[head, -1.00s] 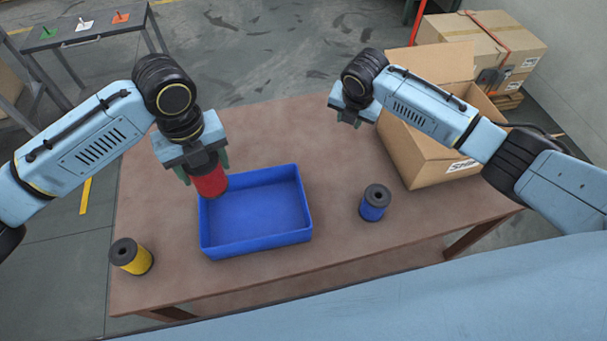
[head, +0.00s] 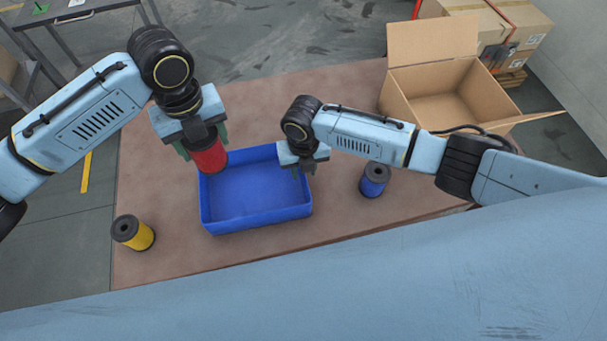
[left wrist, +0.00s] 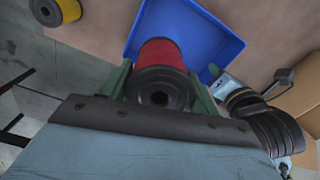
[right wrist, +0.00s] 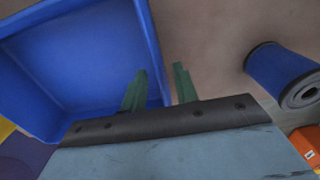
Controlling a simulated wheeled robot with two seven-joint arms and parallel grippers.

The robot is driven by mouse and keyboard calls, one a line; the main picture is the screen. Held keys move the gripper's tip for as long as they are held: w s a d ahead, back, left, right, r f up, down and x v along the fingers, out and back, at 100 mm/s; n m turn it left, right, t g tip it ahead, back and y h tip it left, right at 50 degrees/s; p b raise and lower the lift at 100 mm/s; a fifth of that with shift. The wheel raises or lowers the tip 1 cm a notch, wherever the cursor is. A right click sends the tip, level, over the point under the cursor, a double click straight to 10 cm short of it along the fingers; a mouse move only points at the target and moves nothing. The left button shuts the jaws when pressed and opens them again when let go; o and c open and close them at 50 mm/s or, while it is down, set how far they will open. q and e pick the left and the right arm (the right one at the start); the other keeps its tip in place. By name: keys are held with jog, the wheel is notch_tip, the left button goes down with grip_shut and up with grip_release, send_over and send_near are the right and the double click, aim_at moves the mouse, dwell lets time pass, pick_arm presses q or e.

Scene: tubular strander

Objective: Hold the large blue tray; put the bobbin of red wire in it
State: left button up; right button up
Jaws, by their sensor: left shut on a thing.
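The large blue tray (head: 255,222) sits on the brown table and looks empty. My left gripper (head: 204,145) is shut on the bobbin of red wire (head: 209,159), held at the tray's far left corner in the head view. In the left wrist view the red bobbin (left wrist: 160,54) is between the fingers, its black flange toward me, with the tray (left wrist: 215,45) beyond it. My right gripper (head: 302,168) is at the tray's right rim. In the right wrist view its fingers (right wrist: 158,88) are open, one each side of the tray wall (right wrist: 149,45); contact is unclear.
A blue bobbin (head: 374,180) stands on the table to the right of the tray. An open cardboard box (head: 435,100) is at the back right. The table behind the tray is clear.

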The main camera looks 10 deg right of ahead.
jog(key=shift+f, duration=2.35)
grip_shut()
pick_arm(q)
notch_tip(320, 180, down, 10)
jog(key=shift+r, duration=0.15)
jog(key=shift+w, duration=0.1)
dwell(1.0)
send_over(232, 198)
jog(key=shift+f, duration=4.65)
